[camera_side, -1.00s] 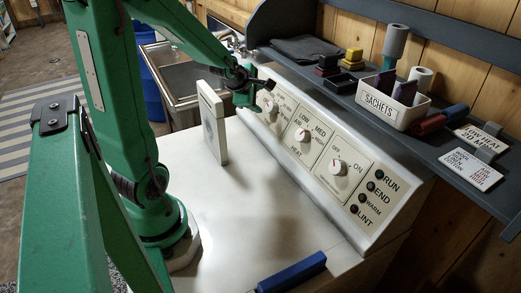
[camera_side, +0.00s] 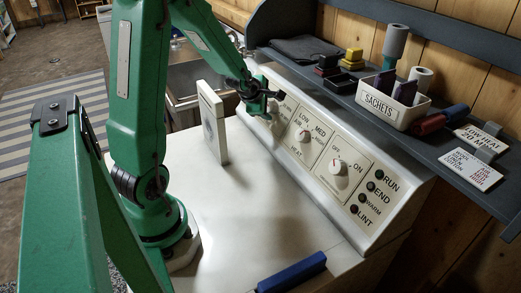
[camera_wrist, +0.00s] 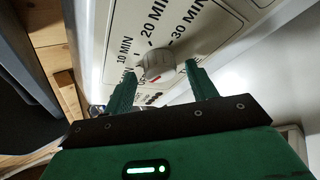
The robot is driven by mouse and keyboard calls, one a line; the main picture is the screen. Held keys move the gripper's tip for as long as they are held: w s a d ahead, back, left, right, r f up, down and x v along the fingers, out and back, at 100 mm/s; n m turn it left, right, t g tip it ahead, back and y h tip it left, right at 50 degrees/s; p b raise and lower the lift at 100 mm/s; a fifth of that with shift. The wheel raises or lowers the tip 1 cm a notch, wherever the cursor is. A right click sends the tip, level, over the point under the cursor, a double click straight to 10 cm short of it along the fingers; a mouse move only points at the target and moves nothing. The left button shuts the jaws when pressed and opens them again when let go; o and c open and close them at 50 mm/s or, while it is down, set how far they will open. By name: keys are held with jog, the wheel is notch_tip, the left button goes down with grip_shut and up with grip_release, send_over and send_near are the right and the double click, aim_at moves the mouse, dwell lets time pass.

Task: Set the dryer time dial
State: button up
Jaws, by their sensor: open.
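The time dial (camera_wrist: 157,66) is a pale round knob with a small red mark on its near side. It sits on the dryer's sloped panel (camera_wrist: 108,28), with 10 MIN, 20 MIN and 30 MIN printed around its far side. My gripper (camera_wrist: 160,68) is open, with one green fingertip on either side of the knob. I cannot tell whether either fingertip touches it. In the side view my gripper (camera_side: 259,104) is at the far left end of the panel and hides most of the time dial.
The heat dial (camera_side: 303,135) and the OFF/ON dial (camera_side: 338,168) are on the same panel. A white upright slab (camera_side: 213,122) stands close to my gripper. A blue bar (camera_side: 292,272) lies at the dryer's front. The dryer top between them is clear. A dark shelf (camera_side: 330,85) runs behind the panel.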

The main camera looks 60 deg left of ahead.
jog(key=shift+w+f, duration=0.15)
jog(key=c, duration=1)
jog(key=shift+m+t, duration=0.3)
jog(key=shift+m, duration=0.2)
jog(key=m+t+y, duration=0.1)
jog(key=m, duration=0.2)
jog(key=shift+f, duration=0.1)
jog(key=m+t, duration=0.1)
jog(key=m, duration=0.3)
jog(key=shift+d+f+t+y, duration=0.15)
jog(key=shift+t+y, duration=0.25)
jog(key=shift+m, duration=0.3)
